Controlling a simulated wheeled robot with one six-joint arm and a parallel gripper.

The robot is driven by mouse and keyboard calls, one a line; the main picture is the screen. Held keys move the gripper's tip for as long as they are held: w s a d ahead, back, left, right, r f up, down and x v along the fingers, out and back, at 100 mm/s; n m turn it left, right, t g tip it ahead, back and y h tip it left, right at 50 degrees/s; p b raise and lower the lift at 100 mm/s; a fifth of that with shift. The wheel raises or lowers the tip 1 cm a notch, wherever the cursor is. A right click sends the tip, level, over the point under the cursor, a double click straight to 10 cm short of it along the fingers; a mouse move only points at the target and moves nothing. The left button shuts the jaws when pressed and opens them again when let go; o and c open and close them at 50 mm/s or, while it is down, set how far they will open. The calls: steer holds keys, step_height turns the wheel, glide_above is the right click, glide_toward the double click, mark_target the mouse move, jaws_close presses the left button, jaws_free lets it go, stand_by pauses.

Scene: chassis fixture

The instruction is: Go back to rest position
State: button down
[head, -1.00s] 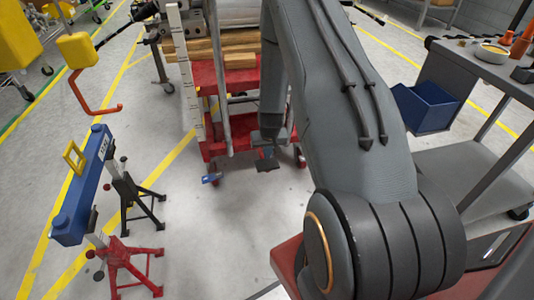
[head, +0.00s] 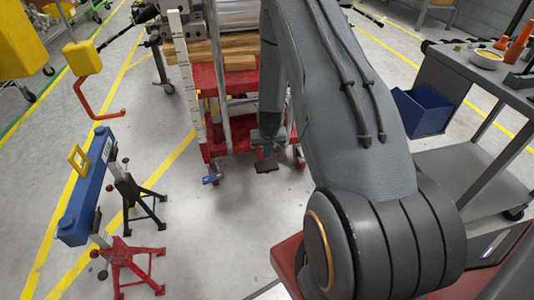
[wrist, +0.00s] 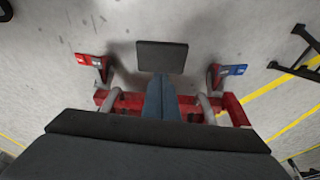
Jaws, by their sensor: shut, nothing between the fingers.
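My gripper (head: 266,163) hangs low at the end of my arm, in front of the red cart (head: 238,74) in the head view. Its blue-grey fingers (wrist: 162,97) lie together in the wrist view, with a flat dark pad (wrist: 162,57) at their tip. Nothing is held between them. The cart's red frame (wrist: 128,101) lies beneath and beside the fingers in the wrist view.
A blue beam (head: 85,190) with black and red stands (head: 130,262) is at left. A yellow block with an orange hook (head: 90,99) hangs above it. A grey tool cart (head: 455,72) with a blue bin (head: 424,110) is at right. Open floor (head: 220,235) lies between.

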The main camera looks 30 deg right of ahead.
stand_by(0.3)
steer(key=a+r+n+y, duration=0.1)
steer(key=a+r+n, duration=0.1)
steer(key=a+r, duration=0.95)
steer(key=s+a+r+n+g+y, duration=0.1)
steer(key=s+a+r+n, duration=0.1)
steer(key=s+a+r, duration=0.75)
steer(key=s+a+r+n+g, duration=0.1)
steer(key=s+a+r, duration=0.55)
steer(key=r, duration=0.55)
steer(key=s+a+r+n+g, duration=0.1)
steer(key=s+r, duration=0.2)
steer(key=s, duration=0.5)
steer(key=s+a+r+n, duration=0.1)
steer(key=s+r, duration=0.3)
steer(key=s, duration=0.4)
steer(key=d+r+m+p, duration=0.2)
steer(key=d+r+p, duration=0.7)
steer(key=p, duration=1)
steer(key=shift+d+r+m+h+p, duration=0.2)
steer(key=shift+r+m+h+p, duration=0.2)
steer(key=shift+r, duration=0.35)
